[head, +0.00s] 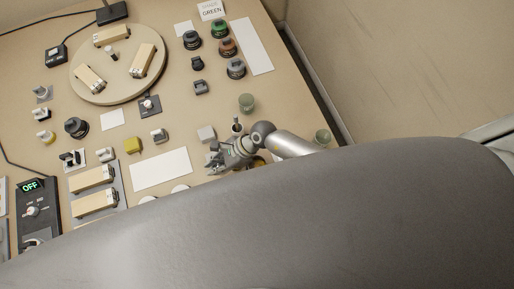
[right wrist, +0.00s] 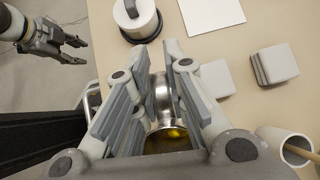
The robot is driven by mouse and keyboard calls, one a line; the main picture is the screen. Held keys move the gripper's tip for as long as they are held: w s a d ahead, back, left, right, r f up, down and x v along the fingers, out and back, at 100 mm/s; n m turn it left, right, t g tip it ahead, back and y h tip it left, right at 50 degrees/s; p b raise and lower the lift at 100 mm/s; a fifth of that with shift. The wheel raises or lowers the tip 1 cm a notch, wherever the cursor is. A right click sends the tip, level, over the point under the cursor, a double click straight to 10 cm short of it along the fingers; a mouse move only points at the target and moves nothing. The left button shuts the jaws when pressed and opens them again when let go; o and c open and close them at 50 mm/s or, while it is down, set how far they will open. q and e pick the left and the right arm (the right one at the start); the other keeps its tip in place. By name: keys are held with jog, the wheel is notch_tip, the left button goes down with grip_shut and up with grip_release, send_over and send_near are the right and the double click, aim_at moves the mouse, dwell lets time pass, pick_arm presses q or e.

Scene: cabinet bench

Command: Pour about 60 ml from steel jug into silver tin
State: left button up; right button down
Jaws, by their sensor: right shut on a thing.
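My right gripper (head: 216,160) is low over the near part of the bench in the head view. In the right wrist view its fingers (right wrist: 158,62) are shut on the steel jug (right wrist: 161,98), a shiny metal vessel with yellow liquid in it. The jug is largely hidden between the fingers, and I cannot tell whether it touches the bench. My left gripper (right wrist: 77,44) shows at the upper left of the right wrist view, apart from the jug, with its fingers spread and empty. I cannot make out the silver tin in either view.
In the right wrist view, a dark-based round white item (right wrist: 137,18), pale blocks (right wrist: 274,64) and a white cup with a wooden stick (right wrist: 296,149) surround the gripper. A round board (head: 120,80) lies farther back. A white sheet (head: 160,169) lies left of the gripper.

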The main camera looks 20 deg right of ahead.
jog(key=shift+a+f+h, duration=0.1)
jog(key=shift+a+h, duration=0.2)
jog(key=shift+a, duration=0.05)
pick_arm(q)
jog(key=shift+r+b, duration=0.15)
jog(key=shift+b, duration=0.15)
pick_arm(e)
jog(key=shift+w+a+f+h, duration=0.1)
jog(key=shift+a+f+h, duration=0.3)
jog(key=shift+a+h, duration=0.4)
jog(key=shift+w+a+f+h, duration=0.1)
jog(key=shift+a+f+h, duration=0.4)
jog(key=shift+h, duration=0.4)
jog(key=shift+a, duration=0.1)
pick_arm(q)
jog(key=shift+s, duration=0.1)
